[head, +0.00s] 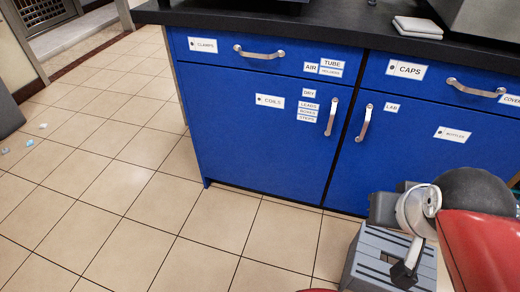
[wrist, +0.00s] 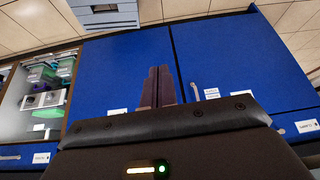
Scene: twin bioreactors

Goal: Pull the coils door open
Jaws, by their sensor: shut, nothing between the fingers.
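The coils door (head: 236,130) is the left blue cabinet door in the head view. It sits flush and closed, with its white COILS label (head: 269,101) and a vertical metal handle (head: 332,117) near its right edge. In the wrist view, which looks upside down, the door (wrist: 240,60) is at the right, with part of a handle (wrist: 193,92) showing just right of the fingers. My gripper's fingertips cannot be made out in the head view.
The closed LAB door (head: 420,150) adjoins on the right, with its own handle (head: 363,123). Drawers run above under a dark countertop (head: 290,22). A grey slatted object (head: 375,262) stands on the floor near my arm. Tiled floor to the left is mostly clear.

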